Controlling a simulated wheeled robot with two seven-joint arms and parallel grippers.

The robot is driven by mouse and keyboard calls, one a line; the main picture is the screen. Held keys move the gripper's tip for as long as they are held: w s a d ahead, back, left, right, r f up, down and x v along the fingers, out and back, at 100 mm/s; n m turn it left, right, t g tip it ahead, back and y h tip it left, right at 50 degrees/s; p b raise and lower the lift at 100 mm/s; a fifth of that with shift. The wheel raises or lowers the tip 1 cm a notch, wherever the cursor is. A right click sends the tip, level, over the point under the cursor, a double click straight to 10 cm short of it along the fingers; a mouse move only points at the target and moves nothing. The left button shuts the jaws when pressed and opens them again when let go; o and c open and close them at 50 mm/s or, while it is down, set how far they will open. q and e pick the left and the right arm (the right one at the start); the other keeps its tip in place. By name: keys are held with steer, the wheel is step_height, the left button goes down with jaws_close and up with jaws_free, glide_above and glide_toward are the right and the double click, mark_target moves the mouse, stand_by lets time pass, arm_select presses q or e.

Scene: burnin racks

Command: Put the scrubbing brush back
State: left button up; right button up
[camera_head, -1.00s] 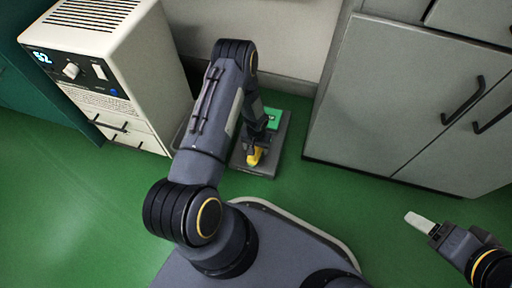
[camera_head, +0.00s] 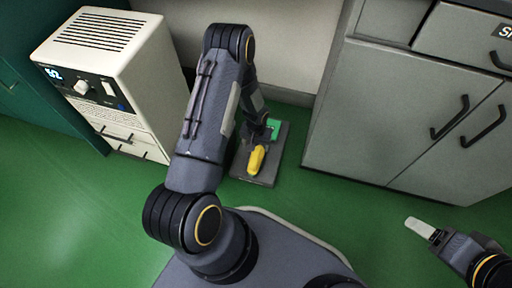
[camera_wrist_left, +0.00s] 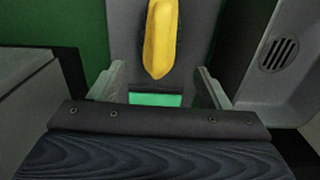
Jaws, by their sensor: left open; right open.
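The yellow scrubbing brush (camera_head: 256,159) lies on a flat grey stand (camera_head: 257,180) on the floor, by the foot of the wall. It also shows at the top middle of the left wrist view (camera_wrist_left: 160,42). My left gripper (camera_head: 262,138) is open just behind the brush, over the stand. In the left wrist view its two fingers (camera_wrist_left: 160,86) are apart with nothing between them, and the brush lies beyond the fingertips. A green patch (camera_wrist_left: 155,99) on the stand shows below them. My right gripper (camera_head: 420,228) is open and empty at the lower right.
A cream cabinet unit (camera_head: 150,75) with a display and knob stands left of the stand. Grey cupboards (camera_head: 390,110) with black handles stand to the right. Green floor (camera_head: 310,190) is clear between the stand and the cupboards.

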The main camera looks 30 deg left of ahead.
arm_select(q)
step_height(320, 180, up, 27)
steer(key=s+n+t+h, duration=0.1)
steer(key=s+t, duration=0.1)
steer(key=s, duration=0.1)
steer(key=s+d+r+m+t+h, duration=0.1)
steer(key=s+d+r, duration=0.2)
steer(key=s+r, duration=0.4)
steer(key=s+d+r+m+t+h, duration=0.1)
steer(key=s+d+r+t, duration=0.1)
steer(key=s+d+r, duration=0.2)
steer(key=s+r, duration=0.3)
steer(key=s, duration=0.5)
steer(key=shift+t+h, duration=0.3)
steer(key=shift+h, duration=0.1)
steer(key=shift+d, duration=0.1)
step_height(320, 180, up, 38)
steer(key=p, duration=3.7)
steer(key=shift+f+p, duration=0.15)
steer(key=shift+p, duration=0.25)
